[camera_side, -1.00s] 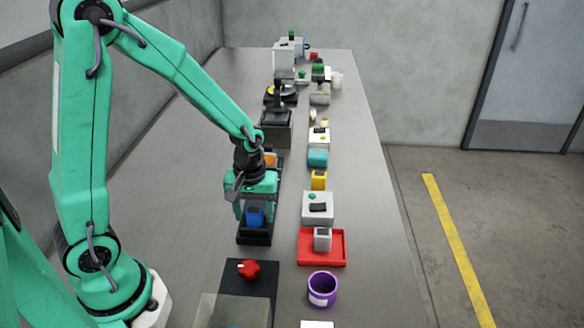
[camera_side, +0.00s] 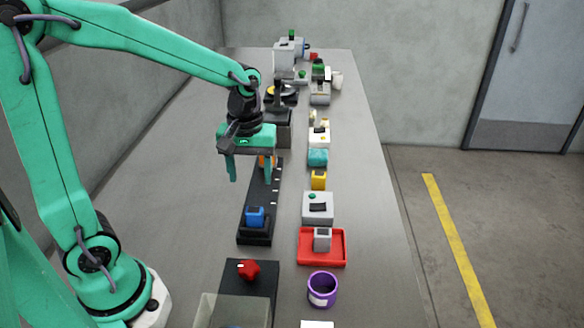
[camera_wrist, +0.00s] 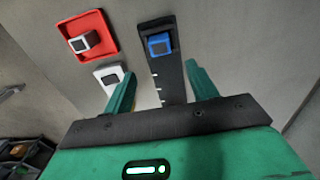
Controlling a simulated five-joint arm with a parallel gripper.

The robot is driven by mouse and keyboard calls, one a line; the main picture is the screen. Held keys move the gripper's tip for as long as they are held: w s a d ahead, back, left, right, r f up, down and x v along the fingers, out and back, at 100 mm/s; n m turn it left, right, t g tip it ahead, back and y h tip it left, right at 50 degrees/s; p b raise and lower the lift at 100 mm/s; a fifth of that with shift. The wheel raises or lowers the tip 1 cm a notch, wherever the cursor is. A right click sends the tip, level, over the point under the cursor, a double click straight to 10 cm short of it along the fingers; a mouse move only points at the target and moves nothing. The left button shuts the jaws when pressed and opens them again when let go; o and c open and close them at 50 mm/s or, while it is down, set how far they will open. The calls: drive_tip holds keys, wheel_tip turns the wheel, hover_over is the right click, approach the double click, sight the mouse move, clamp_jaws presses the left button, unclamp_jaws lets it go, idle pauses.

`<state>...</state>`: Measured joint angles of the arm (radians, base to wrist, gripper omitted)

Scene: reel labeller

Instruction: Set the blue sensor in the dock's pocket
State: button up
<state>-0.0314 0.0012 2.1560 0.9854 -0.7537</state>
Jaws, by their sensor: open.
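The blue sensor (camera_side: 254,215), a small block with a dark top face, stands at the near end of the long black strip with white marks. The black dock (camera_side: 254,238) is at that end, and the sensor appears to sit in it; how deep it sits in the pocket is hard to tell. The sensor also shows in the wrist view (camera_wrist: 159,42), between and beyond the fingertips. My gripper (camera_side: 250,181) is open and empty, raised above the strip and clear of the sensor; its fingers also show in the wrist view (camera_wrist: 160,74).
A red tray (camera_side: 308,260) holding a grey block (camera_side: 322,239) lies to the right of the dock. A white box (camera_side: 318,207) and a yellow block (camera_side: 319,179) stand behind it. A red knob (camera_side: 249,270) on a black plate and a purple cup (camera_side: 322,289) are nearer.

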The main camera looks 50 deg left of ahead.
drive_tip(key=shift+r, duration=0.2)
idle(0.5)
drive_tip(key=s+d+r+m+t, duration=0.1)
drive_tip(key=s+r+m+t, duration=0.4)
drive_tip(key=s+r+m, duration=0.3)
drive_tip(key=shift+s+m+t, duration=0.3)
drive_tip(key=shift+s+m, duration=0.2)
drive_tip(key=shift+s, duration=0.7)
